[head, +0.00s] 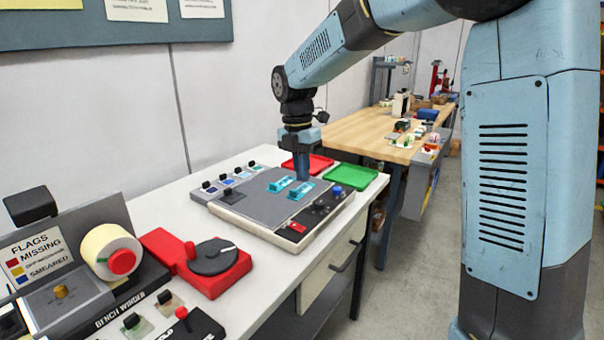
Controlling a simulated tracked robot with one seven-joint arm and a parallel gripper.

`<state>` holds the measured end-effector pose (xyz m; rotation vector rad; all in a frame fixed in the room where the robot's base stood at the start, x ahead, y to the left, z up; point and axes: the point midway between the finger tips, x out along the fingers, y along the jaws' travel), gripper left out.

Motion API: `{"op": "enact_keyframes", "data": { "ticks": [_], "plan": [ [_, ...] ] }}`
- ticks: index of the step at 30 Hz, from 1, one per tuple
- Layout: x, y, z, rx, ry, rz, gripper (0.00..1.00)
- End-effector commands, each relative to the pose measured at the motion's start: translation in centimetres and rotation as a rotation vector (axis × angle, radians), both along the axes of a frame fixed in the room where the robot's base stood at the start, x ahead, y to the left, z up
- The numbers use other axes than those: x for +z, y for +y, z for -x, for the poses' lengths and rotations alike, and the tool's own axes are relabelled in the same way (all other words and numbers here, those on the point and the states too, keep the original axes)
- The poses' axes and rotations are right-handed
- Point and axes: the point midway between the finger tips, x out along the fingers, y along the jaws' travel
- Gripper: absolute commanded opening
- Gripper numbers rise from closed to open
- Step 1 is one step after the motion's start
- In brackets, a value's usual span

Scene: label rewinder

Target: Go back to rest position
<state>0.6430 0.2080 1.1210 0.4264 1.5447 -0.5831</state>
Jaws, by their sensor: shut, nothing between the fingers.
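My gripper (302,174) points straight down in the head view and is shut with nothing in it. Its tips are at or just above the grey panel (262,206) on the white bench, next to two cyan pieces (281,184). I cannot tell whether the tips touch the panel. My blue arm reaches in from the upper right and bends down to it.
A red tray (308,164) and a green tray (350,178) lie behind the panel. A red unit with a dark dial (212,257) and the bench winder with a label roll (110,250) stand nearer. A wooden table (372,128) is behind. Floor at right is open.

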Motion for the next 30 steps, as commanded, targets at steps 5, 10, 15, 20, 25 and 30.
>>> {"op": "enact_keyframes", "data": {
  "ticks": [5,10,15,20,25,30],
  "plan": [
    [0.4,-0.5,0.3,-0.035,-0.011,0.000,0.00],
    [2.2,-3.1,2.1,-0.243,-0.072,-0.011,0.00],
    [4.4,-6.7,5.1,-0.569,-0.157,-0.039,0.00],
    [5.9,-9.9,8.1,-0.880,-0.228,-0.084,0.00],
    [6.9,-12.9,11.6,-1.211,-0.290,-0.147,0.00],
    [7.3,-15.6,15.3,-1.538,-0.335,-0.228,0.00]
  ]
}}
